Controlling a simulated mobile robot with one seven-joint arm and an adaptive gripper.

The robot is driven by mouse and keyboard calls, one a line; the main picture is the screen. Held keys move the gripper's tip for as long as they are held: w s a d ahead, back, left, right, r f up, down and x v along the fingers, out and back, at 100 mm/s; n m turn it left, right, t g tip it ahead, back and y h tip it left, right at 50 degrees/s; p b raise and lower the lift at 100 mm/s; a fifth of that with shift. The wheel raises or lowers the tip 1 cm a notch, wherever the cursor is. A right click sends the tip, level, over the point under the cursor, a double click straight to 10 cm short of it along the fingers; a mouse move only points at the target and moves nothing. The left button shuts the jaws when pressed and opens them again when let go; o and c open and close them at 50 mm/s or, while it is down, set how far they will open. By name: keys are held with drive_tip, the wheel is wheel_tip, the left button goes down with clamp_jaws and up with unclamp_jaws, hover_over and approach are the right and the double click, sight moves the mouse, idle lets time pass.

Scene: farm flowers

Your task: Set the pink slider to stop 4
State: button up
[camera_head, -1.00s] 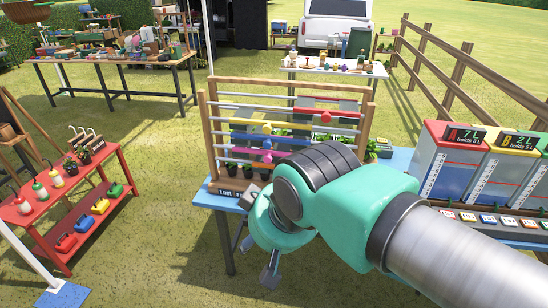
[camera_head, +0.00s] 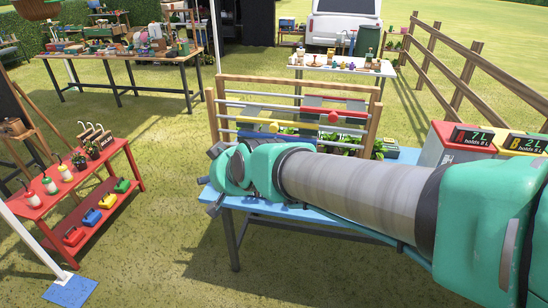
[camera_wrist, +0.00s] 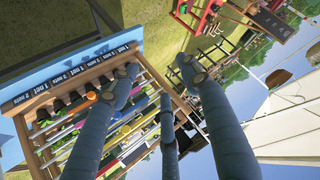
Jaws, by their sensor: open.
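The slider rack, with its wooden posts and horizontal rails (camera_head: 212,112), stands on a blue table (camera_head: 262,206) in the head view. My arm hides the lower rails, and the pink slider cannot be seen there. In the wrist view the rack (camera_wrist: 176,103) lies at a slant on the left, with small coloured knobs and plates on its rails. I cannot pick out the pink one. My gripper (camera_wrist: 155,82) has its fingers spread, open and empty, partly in front of the rack.
A red stand (camera_head: 92,178) with bottles is left of the table. Measuring containers (camera_head: 462,140) stand at the right. Grass lies open between the red stand and the blue table.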

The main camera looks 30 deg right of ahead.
drive_tip(key=w+d+f+m+t+h+p, duration=0.15)
drive_tip(key=w+d+f, duration=0.25)
drive_tip(key=w, duration=0.4)
drive_tip(key=w+d+f+m+t+h+b, duration=0.1)
drive_tip(key=w+d+f+m+t+h, duration=0.15)
drive_tip(key=w+d, duration=0.4)
drive_tip(key=s+d+f+m+g+h+p, duration=0.1)
drive_tip(key=s+d+f+m+h, duration=0.1)
drive_tip(key=d+f+h, duration=0.7)
wheel_tip(320, 180, down, 4)
drive_tip(key=shift+s+d+r+m+h, duration=0.15)
drive_tip(key=shift+d+m+h, duration=0.15)
drive_tip(key=shift+d+m, duration=0.7)
drive_tip(key=shift+d, duration=0.1)
drive_tip(key=b+x, duration=0.2)
drive_tip(key=x, duration=1.1)
drive_tip(key=shift+w+d+f+b, duration=0.25)
drive_tip(key=shift+d+b, duration=0.05)
drive_tip(key=shift+c, duration=0.2)
clamp_jaws()
